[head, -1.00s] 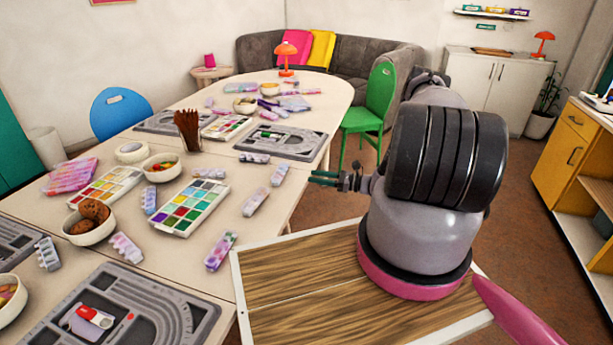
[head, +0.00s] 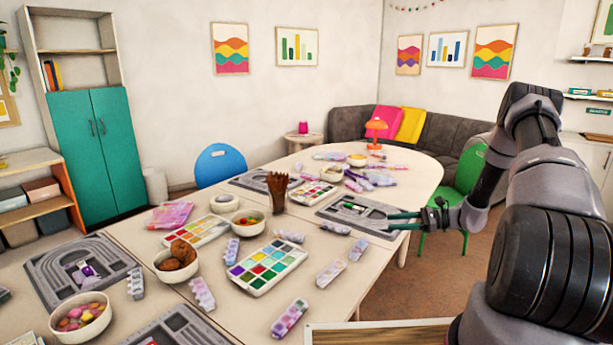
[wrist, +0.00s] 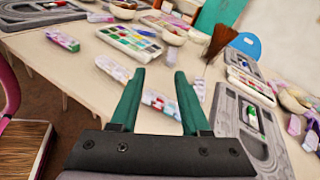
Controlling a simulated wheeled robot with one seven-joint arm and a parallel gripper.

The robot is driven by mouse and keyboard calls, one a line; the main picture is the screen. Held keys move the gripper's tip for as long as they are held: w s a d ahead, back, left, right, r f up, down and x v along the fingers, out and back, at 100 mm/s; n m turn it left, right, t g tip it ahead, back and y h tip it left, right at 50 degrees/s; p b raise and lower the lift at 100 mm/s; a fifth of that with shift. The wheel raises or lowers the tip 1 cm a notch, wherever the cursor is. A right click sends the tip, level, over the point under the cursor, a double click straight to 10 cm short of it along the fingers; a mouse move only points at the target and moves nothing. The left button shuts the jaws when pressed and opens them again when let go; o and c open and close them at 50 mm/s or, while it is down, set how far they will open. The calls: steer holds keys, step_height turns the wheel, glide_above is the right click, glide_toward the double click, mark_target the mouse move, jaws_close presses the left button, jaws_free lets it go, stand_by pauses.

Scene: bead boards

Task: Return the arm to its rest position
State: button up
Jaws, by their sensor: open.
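My gripper (head: 393,221) is at the right side of the long table in the head view, above or near its right edge. In the wrist view its two green fingers (wrist: 158,100) stand apart with nothing held between them. Beyond the fingers are the pale table top and bead strips (wrist: 113,70). My arm reaches in from the right of the head view, bent at the elbow.
The table (head: 300,235) carries grey bead boards (head: 355,212), paint-like bead trays (head: 265,267), bowls (head: 177,262) and a cup of brown sticks (head: 277,190). A green chair (head: 470,190) stands close behind my forearm. A blue chair (head: 220,166) is across the table.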

steer(key=s+a+r+n+g+h, duration=0.1)
steer(key=s+a+r+n+h, duration=0.2)
steer(key=r, duration=0.6)
steer(key=s+a+r+n+g+h, duration=0.1)
steer(key=s+r+n+h, duration=0.3)
steer(key=r, duration=0.6)
steer(key=s+a+r+n+g+h, duration=0.1)
steer(key=s+a+r+n, duration=0.15)
steer(key=s+r, duration=0.45)
steer(key=s+r+n+t+h, duration=0.4)
steer(key=s+r+t+h, duration=0.1)
steer(key=s+r, duration=0.9)
steer(key=s+t, duration=0.1)
steer(key=s, duration=0.2)
steer(key=shift+s+d+r, duration=0.25)
steer(key=shift+s+r, duration=0.15)
steer(key=shift+n, duration=0.25)
